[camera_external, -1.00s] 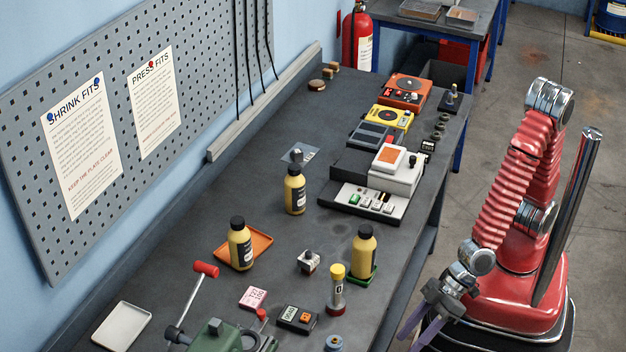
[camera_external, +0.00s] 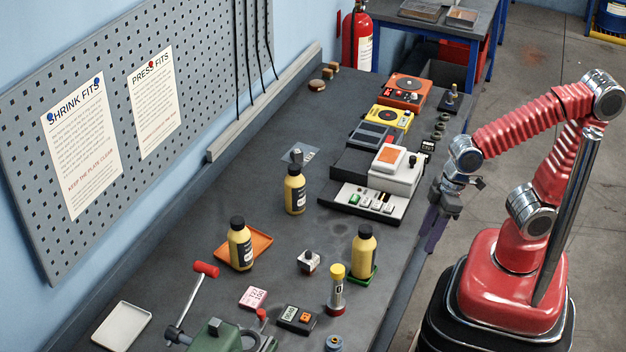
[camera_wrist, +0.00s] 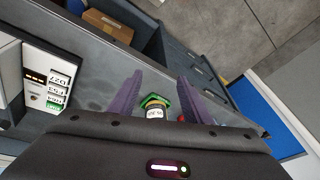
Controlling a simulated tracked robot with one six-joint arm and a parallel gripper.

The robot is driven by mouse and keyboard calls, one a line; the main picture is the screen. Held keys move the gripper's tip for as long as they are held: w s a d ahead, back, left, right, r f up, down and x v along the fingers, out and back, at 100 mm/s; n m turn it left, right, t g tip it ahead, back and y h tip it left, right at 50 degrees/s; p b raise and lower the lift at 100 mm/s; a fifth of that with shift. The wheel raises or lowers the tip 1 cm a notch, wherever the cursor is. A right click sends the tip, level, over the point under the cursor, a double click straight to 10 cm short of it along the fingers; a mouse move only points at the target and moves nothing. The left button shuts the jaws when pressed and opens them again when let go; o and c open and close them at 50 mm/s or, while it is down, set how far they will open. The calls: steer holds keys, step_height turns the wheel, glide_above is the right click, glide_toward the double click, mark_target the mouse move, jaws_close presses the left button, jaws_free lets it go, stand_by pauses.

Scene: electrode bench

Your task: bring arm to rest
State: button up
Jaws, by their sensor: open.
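My red arm is raised and reaches left from its base toward the bench's right edge in the external view. My gripper (camera_external: 430,235) hangs from it with its purple fingers pointing down, beside the bench edge. In the wrist view, the two purple fingers of my gripper (camera_wrist: 160,82) are spread apart with nothing held between them. Between them, farther off, a bottle (camera_wrist: 155,112) shows on a green coaster (camera_wrist: 153,100). The bottle on its green coaster also stands at the bench's right side in the external view (camera_external: 364,248).
The dark bench (camera_external: 250,130) carries two other yellow bottles (camera_external: 295,190) (camera_external: 240,245), an orange tray (camera_external: 262,243), a white-and-grey instrument (camera_external: 395,175) and a green press (camera_external: 215,338). A second table (camera_external: 450,25) stands behind. Open floor lies right of the bench.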

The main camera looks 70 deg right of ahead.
steer(key=w+d+r+m+t+h, duration=0.1)
steer(key=d+r, duration=0.3)
steer(key=d, duration=0.5)
steer(key=d+r+m+t+h, duration=0.1)
steer(key=d+r+m, duration=0.3)
steer(key=d, duration=0.5)
steer(key=shift+w+t, duration=0.35)
steer(key=shift+t, duration=0.25)
